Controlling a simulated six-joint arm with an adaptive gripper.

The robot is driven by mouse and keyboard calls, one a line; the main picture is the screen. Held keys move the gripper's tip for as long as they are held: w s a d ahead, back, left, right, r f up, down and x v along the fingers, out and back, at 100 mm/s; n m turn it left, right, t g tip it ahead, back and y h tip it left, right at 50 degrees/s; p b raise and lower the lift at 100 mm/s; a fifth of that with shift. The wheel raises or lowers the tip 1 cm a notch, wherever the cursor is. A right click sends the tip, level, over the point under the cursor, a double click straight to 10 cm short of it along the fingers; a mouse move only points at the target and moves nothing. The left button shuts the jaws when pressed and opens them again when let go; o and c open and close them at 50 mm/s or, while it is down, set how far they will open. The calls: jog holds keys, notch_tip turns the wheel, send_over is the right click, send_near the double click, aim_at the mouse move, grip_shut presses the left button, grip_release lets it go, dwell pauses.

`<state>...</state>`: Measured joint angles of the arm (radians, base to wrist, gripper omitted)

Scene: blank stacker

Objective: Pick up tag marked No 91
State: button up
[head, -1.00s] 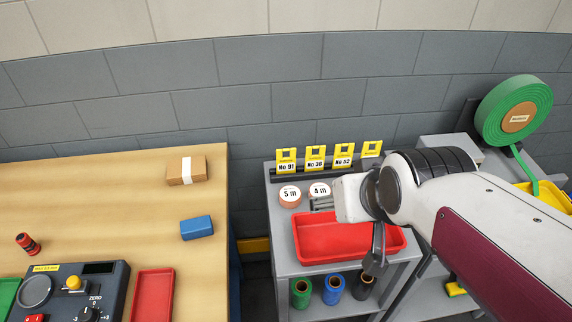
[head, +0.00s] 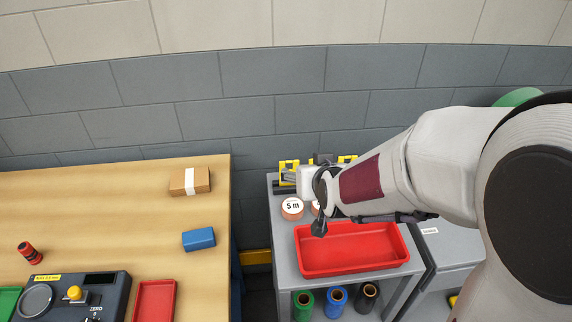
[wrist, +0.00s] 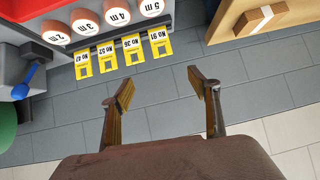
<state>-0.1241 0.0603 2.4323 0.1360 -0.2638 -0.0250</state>
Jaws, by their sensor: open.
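The tag No 91 (wrist: 159,44) is a yellow card with a white label, the rightmost in a row of yellow tags in the wrist view, where its writing is upside down. In the head view its yellow top (head: 289,166) shows at the left end of the row, its label hidden by my arm. My gripper (wrist: 162,88) is open and empty. In the wrist picture, the tag lies beyond the gap between the fingertips, apart from both fingers. Tags No 38 (wrist: 133,50) and No 52 (wrist: 107,57) hang beside it, with another tag (wrist: 82,65) at the far end.
The tags hang on a dark rail at the cart's back edge, close to the grey wall. Round rolls, including 5 m (head: 292,208), stand beside the row. A red tray (head: 350,262) sits on the cart. A wooden bench with a cardboard box (head: 189,181) stands left.

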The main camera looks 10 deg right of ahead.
jog(key=w+a+f+t+h, duration=0.1)
jog(key=w+f+t, duration=0.2)
jog(key=w+f, duration=0.5)
notch_tip(320, 180, down, 2)
jog(key=shift+a+f, duration=0.1)
jog(key=shift+a, duration=0.25)
jog(key=shift+x, duration=1.25)
jog(key=shift+a+r+x, duration=0.1)
jog(key=shift+r+x, duration=0.05)
jog(key=shift+x, duration=1.15)
jog(key=shift+a+r+x, duration=0.1)
jog(key=shift+r+x, duration=0.1)
jog(key=shift+x, duration=1.05)
